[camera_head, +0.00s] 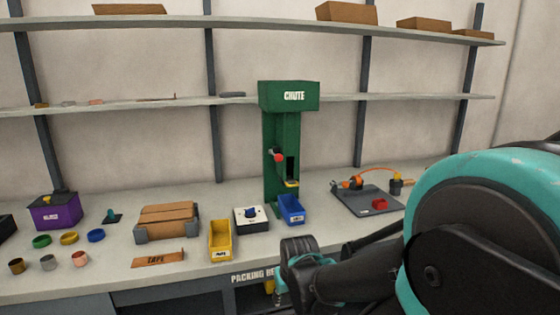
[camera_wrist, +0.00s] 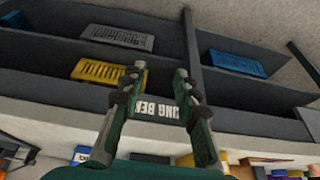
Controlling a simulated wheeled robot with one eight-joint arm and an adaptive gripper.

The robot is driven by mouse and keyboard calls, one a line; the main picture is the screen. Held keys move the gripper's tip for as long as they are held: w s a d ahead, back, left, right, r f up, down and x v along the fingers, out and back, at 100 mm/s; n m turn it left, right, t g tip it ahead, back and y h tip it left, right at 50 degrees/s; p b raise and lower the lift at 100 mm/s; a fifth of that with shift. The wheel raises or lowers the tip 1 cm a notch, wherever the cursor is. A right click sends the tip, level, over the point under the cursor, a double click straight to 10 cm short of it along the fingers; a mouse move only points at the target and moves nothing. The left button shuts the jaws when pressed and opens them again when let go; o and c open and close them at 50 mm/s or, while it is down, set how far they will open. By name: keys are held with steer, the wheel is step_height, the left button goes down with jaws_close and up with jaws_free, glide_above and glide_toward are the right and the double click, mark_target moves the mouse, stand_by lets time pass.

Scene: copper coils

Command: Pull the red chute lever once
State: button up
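The green chute (camera_head: 282,130) stands upright on the bench in the head view, with the word CHUTE on its top box. The red knob of the chute lever (camera_head: 278,157) sticks out on the chute's front left side, about halfway up. In the wrist view, my gripper (camera_wrist: 160,78) is open, with nothing between its two fingers. It is in front of the bench's lettered front edge, below and apart from the lever. The lever is not recognisable in the wrist view.
A grey board (camera_head: 367,199) with an orange cable lies right. Bins sit under the bench (camera_wrist: 118,38).

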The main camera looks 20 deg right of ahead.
jaws_close()
stand_by(1.2)
